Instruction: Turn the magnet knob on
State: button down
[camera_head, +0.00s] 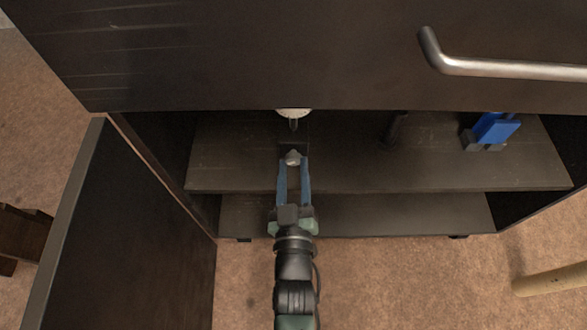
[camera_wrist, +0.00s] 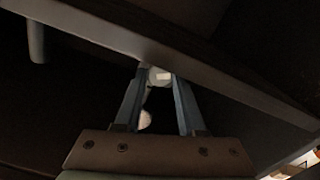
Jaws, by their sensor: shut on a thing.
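A small light grey knob (camera_head: 293,157) sits at the front of a dark holder inside the open cabinet, most of it lost in shadow. It also shows pale in the wrist view (camera_wrist: 158,76). My gripper (camera_head: 293,164) reaches in from the front with its blue fingers on either side of the knob, shut on it. The fingers also show in the wrist view (camera_wrist: 159,80). A white round dial (camera_head: 293,112) lies behind the knob, partly hidden by the cabinet's upper edge. Which way the knob is turned cannot be told.
The knob is above the dark shelf (camera_head: 235,165). A blue item on a grey base (camera_head: 497,129) stands at the shelf's right, and a dark post (camera_head: 394,127) is between. The dark upper front with a metal handle (camera_head: 500,69) overhangs. An open door (camera_head: 110,230) stands at left.

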jog(key=shift+m, duration=0.4)
jog(key=shift+m+p, duration=0.7)
jog(key=shift+m, duration=1.8)
jog(key=c, duration=0.5)
grip_release()
